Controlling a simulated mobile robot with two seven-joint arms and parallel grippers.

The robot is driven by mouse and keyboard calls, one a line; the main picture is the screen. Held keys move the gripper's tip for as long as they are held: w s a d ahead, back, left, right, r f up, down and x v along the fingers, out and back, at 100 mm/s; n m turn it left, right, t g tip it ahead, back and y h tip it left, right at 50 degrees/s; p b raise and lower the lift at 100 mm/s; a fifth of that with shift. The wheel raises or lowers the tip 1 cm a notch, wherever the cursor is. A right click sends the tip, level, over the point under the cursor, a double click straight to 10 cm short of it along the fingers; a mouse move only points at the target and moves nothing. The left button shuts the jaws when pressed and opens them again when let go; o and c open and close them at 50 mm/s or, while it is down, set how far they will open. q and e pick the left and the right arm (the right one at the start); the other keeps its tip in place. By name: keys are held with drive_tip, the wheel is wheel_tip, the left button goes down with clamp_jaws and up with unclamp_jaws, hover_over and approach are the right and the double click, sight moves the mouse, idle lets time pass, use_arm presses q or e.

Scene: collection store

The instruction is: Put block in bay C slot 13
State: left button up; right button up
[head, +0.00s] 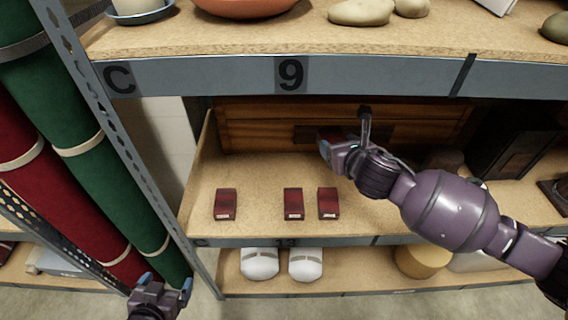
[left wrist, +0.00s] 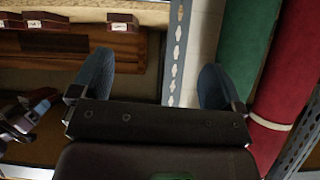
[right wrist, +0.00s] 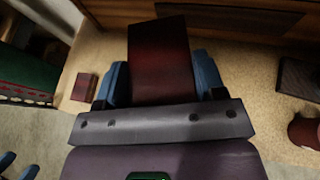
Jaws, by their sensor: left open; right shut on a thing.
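My right gripper (head: 328,149) is shut on a dark red block (right wrist: 160,55), held above the middle shelf. In the head view the gripper and arm mostly hide this block. Three similar red blocks stand on that shelf: one at left (head: 225,204), one in the middle (head: 293,204) and one just right of it (head: 328,203). The shelf's front edge bears a small C (head: 200,242) at left and a 13 (head: 287,242) below the middle block. My left gripper (head: 167,283) is open and empty, low beside the rack's left post; its spread fingers also show in the left wrist view (left wrist: 155,85).
The upper shelf edge (head: 200,78), marked C and 9, overhangs the middle shelf. A wooden chest (head: 250,125) stands at the back. White rounded objects (head: 260,264) lie on the shelf below. Green and red rolls (head: 70,135) stand left of the post. Bare board lies between the left and middle blocks.

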drive_tip(key=shift+n+g+y, duration=0.3)
drive_tip(key=shift+n+y, duration=0.3)
drive_tip(key=w+d+f+b, duration=0.1)
drive_tip(key=w+d, duration=0.1)
drive_tip(key=w+d+f+b, duration=0.1)
drive_tip(key=w+d, duration=0.2)
drive_tip(key=w+d+f+b, duration=0.1)
drive_tip(key=w+d, duration=0.1)
drive_tip(key=shift+w+d+f, duration=0.25)
drive_tip(key=shift+w+f, duration=0.1)
drive_tip(key=shift+f, duration=0.05)
drive_tip(key=b, duration=0.4)
hover_over(349, 187)
wheel_tip(349, 187, down, 14)
drive_tip(key=shift+s+f, duration=0.1)
drive_tip(key=shift+f, duration=0.75)
wheel_tip(349, 187, down, 4)
drive_tip(key=shift+f+b, duration=0.1)
drive_tip(key=shift+b, duration=0.35)
use_arm(q)
wheel_tip(349, 187, down, 8)
drive_tip(key=shift+d+g, duration=0.25)
drive_tip(key=shift+g, duration=0.15)
use_arm(e)
drive_tip(key=shift+r, duration=0.2)
drive_tip(key=shift+f, duration=0.1)
